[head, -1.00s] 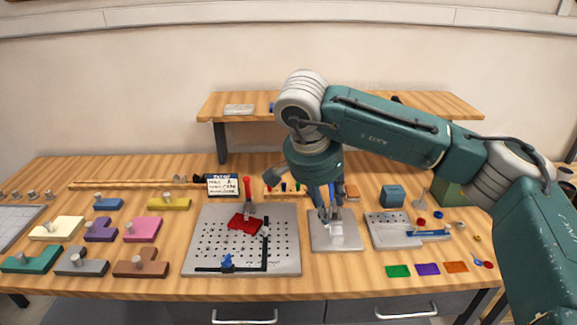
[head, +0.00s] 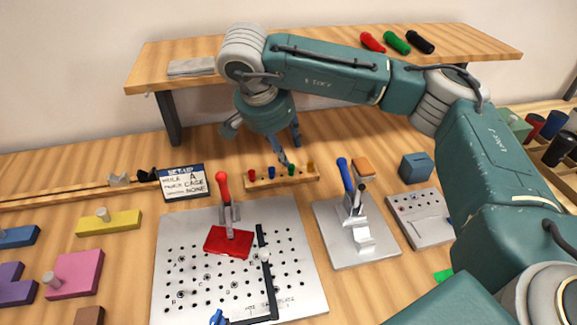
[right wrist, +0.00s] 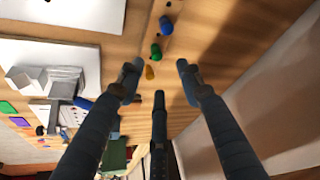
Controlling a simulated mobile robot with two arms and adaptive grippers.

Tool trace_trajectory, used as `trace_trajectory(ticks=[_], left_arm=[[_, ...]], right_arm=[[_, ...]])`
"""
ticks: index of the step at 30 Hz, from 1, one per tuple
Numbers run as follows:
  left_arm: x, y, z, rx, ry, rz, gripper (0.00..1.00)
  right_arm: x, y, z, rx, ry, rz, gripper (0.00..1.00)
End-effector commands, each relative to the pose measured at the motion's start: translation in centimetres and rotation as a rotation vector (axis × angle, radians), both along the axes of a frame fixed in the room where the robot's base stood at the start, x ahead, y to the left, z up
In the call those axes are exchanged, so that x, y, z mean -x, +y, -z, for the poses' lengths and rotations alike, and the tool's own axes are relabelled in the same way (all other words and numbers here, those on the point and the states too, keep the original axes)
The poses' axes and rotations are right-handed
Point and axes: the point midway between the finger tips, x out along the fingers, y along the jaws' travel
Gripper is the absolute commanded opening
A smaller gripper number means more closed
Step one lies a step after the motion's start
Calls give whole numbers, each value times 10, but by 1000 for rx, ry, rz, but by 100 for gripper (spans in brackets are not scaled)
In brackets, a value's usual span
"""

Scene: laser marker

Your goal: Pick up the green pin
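The green pin (head: 291,169) stands in a low wooden rack (head: 283,183), between a blue pin (head: 271,172) and a yellow pin (head: 310,165); a red pin (head: 252,174) is at the rack's left end. My right gripper (head: 286,154) points down just above and behind the rack, close to the green pin. In the right wrist view its fingers (right wrist: 158,78) are spread wide with nothing between them. The green pin (right wrist: 156,52) shows there just beyond the fingertips, apart from them. My left gripper is out of view.
A perforated plate (head: 180,235) with a red clamp (head: 228,242) lies in front of the rack. A blue-handled toggle clamp (head: 346,180) stands to the right. The shelf (head: 330,45) overhangs behind; a sign (head: 182,182) stands left of the rack.

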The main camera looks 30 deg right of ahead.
Motion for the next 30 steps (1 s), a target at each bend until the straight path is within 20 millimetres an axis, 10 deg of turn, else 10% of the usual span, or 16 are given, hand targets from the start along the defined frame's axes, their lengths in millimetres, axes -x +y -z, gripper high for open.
trace_trajectory(ticks=[26, 30], left_arm=[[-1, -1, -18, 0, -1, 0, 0], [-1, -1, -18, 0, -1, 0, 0]], right_arm=[[-9, -21, 71, 0, 0, 1, 36], [-9, -21, 71, 0, 0, 1, 12]])
